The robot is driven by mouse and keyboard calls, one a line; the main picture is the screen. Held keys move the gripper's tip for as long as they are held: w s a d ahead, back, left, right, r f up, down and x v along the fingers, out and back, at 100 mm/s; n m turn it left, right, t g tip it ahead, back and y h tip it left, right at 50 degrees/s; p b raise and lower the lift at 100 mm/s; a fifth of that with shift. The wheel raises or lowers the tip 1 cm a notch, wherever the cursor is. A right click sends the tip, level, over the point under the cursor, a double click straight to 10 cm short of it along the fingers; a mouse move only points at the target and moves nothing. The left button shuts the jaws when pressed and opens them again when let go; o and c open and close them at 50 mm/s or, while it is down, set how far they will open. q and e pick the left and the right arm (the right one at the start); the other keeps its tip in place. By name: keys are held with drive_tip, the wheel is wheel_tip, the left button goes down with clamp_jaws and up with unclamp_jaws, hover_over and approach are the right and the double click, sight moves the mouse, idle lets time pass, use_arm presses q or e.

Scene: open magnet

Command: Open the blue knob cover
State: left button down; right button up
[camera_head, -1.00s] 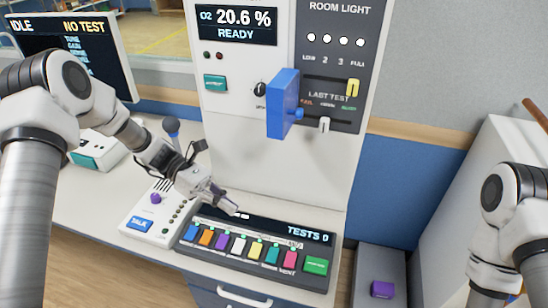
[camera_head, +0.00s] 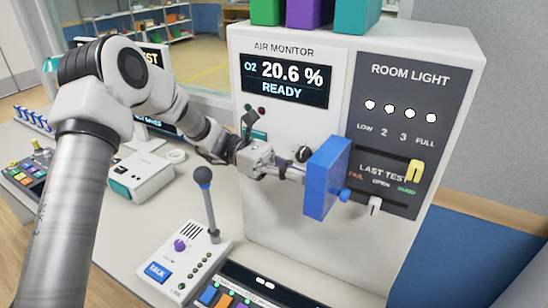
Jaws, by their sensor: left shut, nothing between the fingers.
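The blue knob cover (camera_head: 327,179) is a flat blue panel with a small round blue knob (camera_head: 345,195) on its right face. It stands out from the front of the white air monitor cabinet (camera_head: 283,215). My left gripper (camera_head: 300,174) is shut and empty, with its fingertips at the cover's left side. The tips overlap the cover's edge in the picture, and I cannot tell whether they touch it. A black dial (camera_head: 303,153) shows just above the fingers. My right gripper is out of view.
Yellow (camera_head: 415,171) and white (camera_head: 374,205) sliders sit right of the cover. Green and purple blocks (camera_head: 305,12) top the cabinet.

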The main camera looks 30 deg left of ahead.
sight(331, 185)
use_arm(q)
drive_tip(key=d, duration=0.1)
drive_tip(key=s+d, duration=0.1)
drive_tip(key=d, duration=0.1)
drive_tip(key=d+p, duration=0.1)
drive_tip(key=shift+s+d+r, duration=0.2)
drive_tip(key=shift+d+r, duration=0.05)
drive_tip(key=shift+r, duration=0.1)
drive_tip(key=shift+w+a+f, duration=0.1)
drive_tip(key=shift+w+f, duration=0.1)
drive_tip(key=shift+w, duration=0.1)
drive_tip(key=shift+s+d+r+n+t, duration=0.15)
drive_tip(key=shift+d+n+t, duration=0.25)
drive_tip(key=shift+t, duration=0.2)
drive_tip(key=shift+d+n+t, duration=0.3)
drive_tip(key=shift+d+t, duration=0.05)
drive_tip(key=shift+t, duration=0.15)
drive_tip(key=shift+d, duration=0.5)
drive_tip(key=shift+w+a, duration=0.1)
drive_tip(key=shift+w, duration=0.1)
